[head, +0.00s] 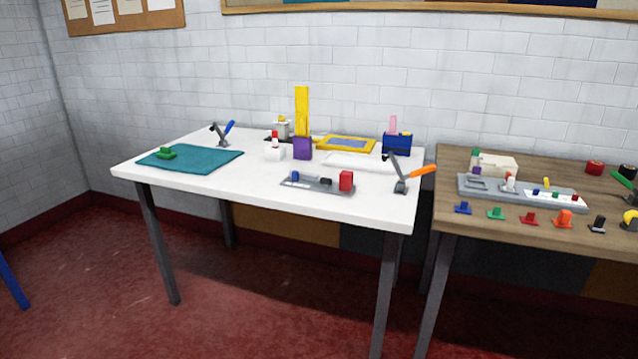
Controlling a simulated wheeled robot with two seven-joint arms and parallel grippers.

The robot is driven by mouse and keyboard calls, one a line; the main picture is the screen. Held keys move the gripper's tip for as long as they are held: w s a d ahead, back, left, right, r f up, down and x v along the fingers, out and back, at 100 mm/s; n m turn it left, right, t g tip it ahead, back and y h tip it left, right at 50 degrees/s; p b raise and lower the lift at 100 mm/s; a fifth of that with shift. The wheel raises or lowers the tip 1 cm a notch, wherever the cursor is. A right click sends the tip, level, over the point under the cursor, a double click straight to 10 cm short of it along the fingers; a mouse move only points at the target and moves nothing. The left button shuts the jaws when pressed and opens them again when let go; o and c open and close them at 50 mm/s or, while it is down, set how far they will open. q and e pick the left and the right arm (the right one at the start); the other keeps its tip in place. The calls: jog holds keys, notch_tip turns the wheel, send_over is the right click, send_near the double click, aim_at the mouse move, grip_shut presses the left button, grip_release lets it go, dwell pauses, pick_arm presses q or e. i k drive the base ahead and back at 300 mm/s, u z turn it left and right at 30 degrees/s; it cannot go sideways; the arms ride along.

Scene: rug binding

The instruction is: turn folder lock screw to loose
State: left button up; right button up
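I cannot single out the folder lock screw at this distance. On the wooden bench, a cream machine-like block (497,164) stands behind a grey base plate (545,203) that carries small coloured parts, including a white upright piece with a red top. On the white table, another grey plate (318,186) carries a blue knob (295,176), a dark piece and a red block (346,181). Which of these holds the screw, if either, I cannot tell. Neither of my grippers is in view.
The white table (230,188) also holds a teal mat (195,159), an orange-handled clamp (421,171), a blue-handled clamp (228,130) and a tall yellow block (302,112). Small coloured pieces line the wooden bench's (480,225) front. A narrow gap separates the tables. The red floor in front is clear.

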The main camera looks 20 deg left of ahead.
aim_at(323, 181)
jog(key=z, duration=1.05)
jog(key=i, duration=1.75)
jog(key=u, duration=2.85)
